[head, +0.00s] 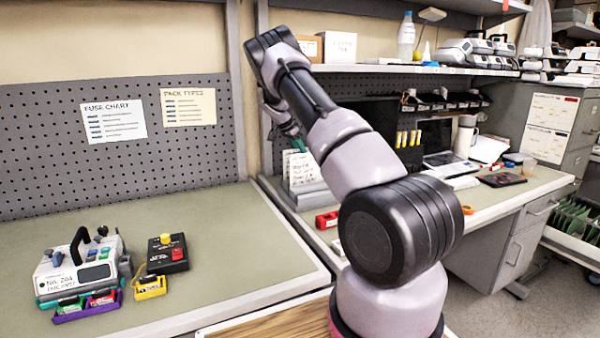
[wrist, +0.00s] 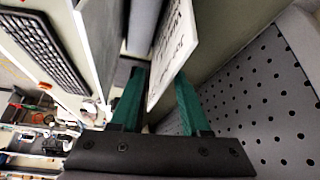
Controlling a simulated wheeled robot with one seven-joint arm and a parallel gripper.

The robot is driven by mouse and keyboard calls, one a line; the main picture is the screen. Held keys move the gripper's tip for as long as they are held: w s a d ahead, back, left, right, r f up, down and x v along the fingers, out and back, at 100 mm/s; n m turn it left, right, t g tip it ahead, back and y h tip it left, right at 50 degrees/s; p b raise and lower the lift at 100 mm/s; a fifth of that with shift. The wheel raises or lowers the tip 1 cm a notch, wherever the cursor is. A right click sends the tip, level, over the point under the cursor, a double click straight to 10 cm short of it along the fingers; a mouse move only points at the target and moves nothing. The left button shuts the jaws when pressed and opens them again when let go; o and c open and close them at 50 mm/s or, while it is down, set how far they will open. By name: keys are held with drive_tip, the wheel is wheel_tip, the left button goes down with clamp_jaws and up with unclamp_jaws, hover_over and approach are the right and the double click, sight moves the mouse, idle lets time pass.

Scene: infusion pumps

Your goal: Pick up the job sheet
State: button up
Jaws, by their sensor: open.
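The job sheet, a white card with dark handwriting-like lines, stands upright in a grey holder on the right-hand bench in the head view (head: 304,169). In the wrist view the sheet (wrist: 172,48) reaches down between the two green fingers of my gripper (wrist: 160,78). My gripper is open, with one finger on each side of the sheet's near edge. I cannot tell whether either finger touches it. In the head view my arm hides most of the gripper; only a bit of green finger shows above the sheet.
A grey perforated panel (wrist: 268,100) is close to the right finger in the wrist view. A dark keyboard-like grid (wrist: 45,45) lies at the upper left. On the left bench stand a pump (head: 82,268) and a black box with a yellow knob (head: 167,254).

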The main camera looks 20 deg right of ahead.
drive_tip(key=shift+f, duration=0.1)
drive_tip(key=shift+c, duration=0.3)
clamp_jaws()
idle(1.3)
